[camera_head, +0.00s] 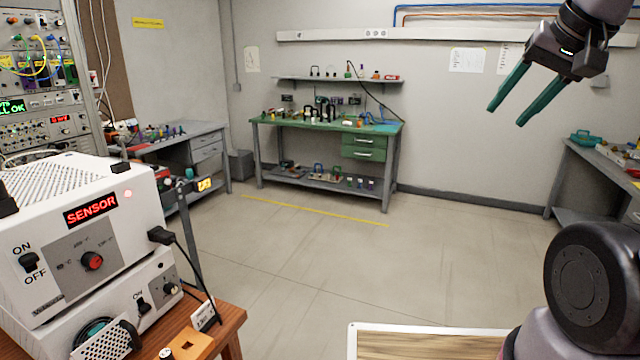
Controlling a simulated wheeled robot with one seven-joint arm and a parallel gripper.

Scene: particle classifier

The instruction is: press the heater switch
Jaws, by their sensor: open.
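A white instrument box (130,225) with a red lit "SENSOR" display stands at the left. Its front has a black rocker switch (29,263) between "ON" and "OFF" labels, and a red knob (92,261). A second white unit (110,312) sits beneath it, with a small black switch (143,305) under an "ON" label. I see no readable label "heater", so I cannot tell which switch is the heater's. My gripper (505,115) is open and empty, with green fingers, high at the upper right, far across the picture from both units.
The units stand on a wooden table (228,316) with a small white card (203,314). Instrument racks (35,85) rise behind. A green bench (385,130) with tools stands at the back wall. Another bench is at the right. The middle floor is clear.

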